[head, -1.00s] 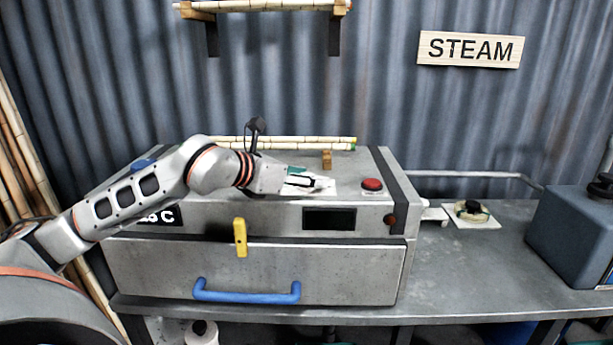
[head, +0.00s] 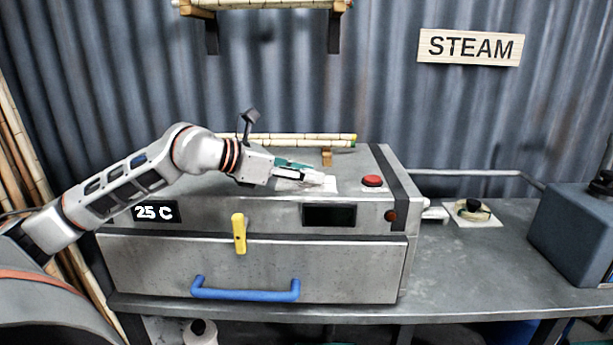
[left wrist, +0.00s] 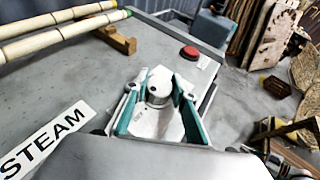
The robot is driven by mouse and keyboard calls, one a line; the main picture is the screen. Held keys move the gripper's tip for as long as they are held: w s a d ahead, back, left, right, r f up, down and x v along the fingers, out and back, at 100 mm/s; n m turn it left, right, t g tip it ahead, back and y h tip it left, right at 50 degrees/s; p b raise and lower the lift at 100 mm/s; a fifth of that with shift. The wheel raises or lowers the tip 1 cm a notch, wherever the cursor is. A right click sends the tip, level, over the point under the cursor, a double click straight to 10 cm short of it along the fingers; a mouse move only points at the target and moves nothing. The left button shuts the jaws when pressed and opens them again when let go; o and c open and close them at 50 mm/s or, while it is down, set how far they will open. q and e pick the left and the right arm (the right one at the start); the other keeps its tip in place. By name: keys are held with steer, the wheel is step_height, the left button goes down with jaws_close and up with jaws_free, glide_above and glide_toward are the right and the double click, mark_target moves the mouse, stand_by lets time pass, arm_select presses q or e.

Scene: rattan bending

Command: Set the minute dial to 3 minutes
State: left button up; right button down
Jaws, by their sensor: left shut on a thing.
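The minute dial (left wrist: 159,82) shows in the left wrist view as a pale round knob on a white plate, on top of the steel steam box (head: 250,270). My left gripper (head: 305,177) is over this plate (head: 331,184) in the head view and hides the dial there. In the left wrist view its teal-edged fingers (left wrist: 158,96) stand on both sides of the knob, shut on it. I cannot read the dial's marks or setting. My right gripper is not in view.
A red button (head: 372,181) is right of the dial. Bamboo poles (head: 290,138) lie behind on a wooden block (head: 327,158). The box front has a dark display (head: 329,215), a yellow lever (head: 239,233) and a blue handle (head: 246,292).

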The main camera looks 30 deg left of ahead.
arm_select(q)
steer(key=shift+a+r+m+g+h+p, duration=0.15)
steer(key=shift+m+g+h+p, duration=0.2)
steer(key=shift+m+g+h, duration=0.45)
steer(key=m+g+h+p, duration=0.1)
steer(key=m+g+h, duration=0.1)
steer(key=m, duration=0.1)
steer(key=shift+w+h+p, duration=0.1)
steer(key=shift+h+p, duration=0.2)
steer(key=shift+p, duration=0.1)
steer(key=shift+m+g, duration=0.3)
steer(key=shift+m, duration=0.1)
steer(key=shift+m+g+h+p, duration=0.65)
steer(key=shift+m+g+h, duration=0.15)
steer(key=shift+m+g, duration=0.2)
steer(key=shift+g, duration=0.3)
steer(key=shift+m+g, duration=0.3)
steer(key=shift+m, duration=0.2)
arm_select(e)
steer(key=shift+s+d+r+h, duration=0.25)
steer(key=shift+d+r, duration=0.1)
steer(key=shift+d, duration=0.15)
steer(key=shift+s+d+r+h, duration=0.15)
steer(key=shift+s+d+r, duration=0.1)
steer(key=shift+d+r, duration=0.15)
arm_select(q)
steer(key=shift+h, duration=0.3)
steer(key=shift+f+m, duration=0.2)
steer(key=shift+m, duration=0.1)
